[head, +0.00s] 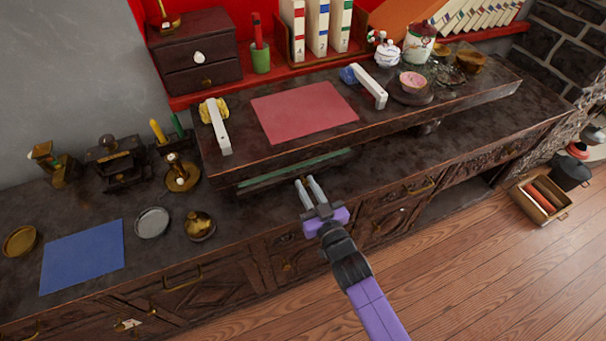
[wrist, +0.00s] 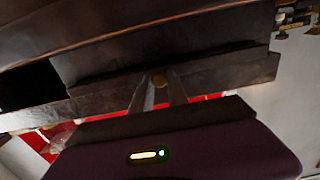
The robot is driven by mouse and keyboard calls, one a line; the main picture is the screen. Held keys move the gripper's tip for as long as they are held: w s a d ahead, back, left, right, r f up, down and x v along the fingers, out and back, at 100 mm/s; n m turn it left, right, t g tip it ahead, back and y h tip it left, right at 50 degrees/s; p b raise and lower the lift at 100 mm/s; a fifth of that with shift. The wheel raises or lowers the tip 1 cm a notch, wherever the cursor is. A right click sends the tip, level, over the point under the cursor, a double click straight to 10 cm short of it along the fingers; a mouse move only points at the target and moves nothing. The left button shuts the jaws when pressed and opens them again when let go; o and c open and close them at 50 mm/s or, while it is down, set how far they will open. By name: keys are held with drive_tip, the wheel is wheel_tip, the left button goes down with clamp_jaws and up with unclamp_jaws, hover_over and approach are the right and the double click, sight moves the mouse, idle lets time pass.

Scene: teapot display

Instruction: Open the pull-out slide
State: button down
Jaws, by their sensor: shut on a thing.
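The pull-out slide (head: 295,169) sits under the raised shelf of the dark desk. A narrow strip of its green top shows past the shelf's front edge, so it stands slightly out. Its dark front board crosses the wrist view (wrist: 215,72), with a small brass knob (wrist: 159,80) on it. My gripper (head: 309,181) is at the front of the slide, right of its middle in the head view. In the wrist view my gripper (wrist: 158,88) has its two fingers on either side of the knob, shut on it. The fingers partly hide the knob.
The raised shelf (head: 390,130) overhangs the slide and carries a red mat (head: 303,110) and two white-handled stamps. On the lower desktop at left are a brass bell-like piece (head: 200,226), a grey dish (head: 152,223) and a blue mat (head: 82,257). The desktop before the slide looks clear.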

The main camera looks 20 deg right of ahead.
drive_tip(key=s+p, duration=0.3)
drive_tip(key=s, duration=1.5)
drive_tip(key=shift+s+p, duration=0.3)
drive_tip(key=shift+f, duration=0.1)
drive_tip(key=c, duration=1.3)
unclamp_jaws()
drive_tip(key=s+b, duration=0.1)
drive_tip(key=s, duration=0.7)
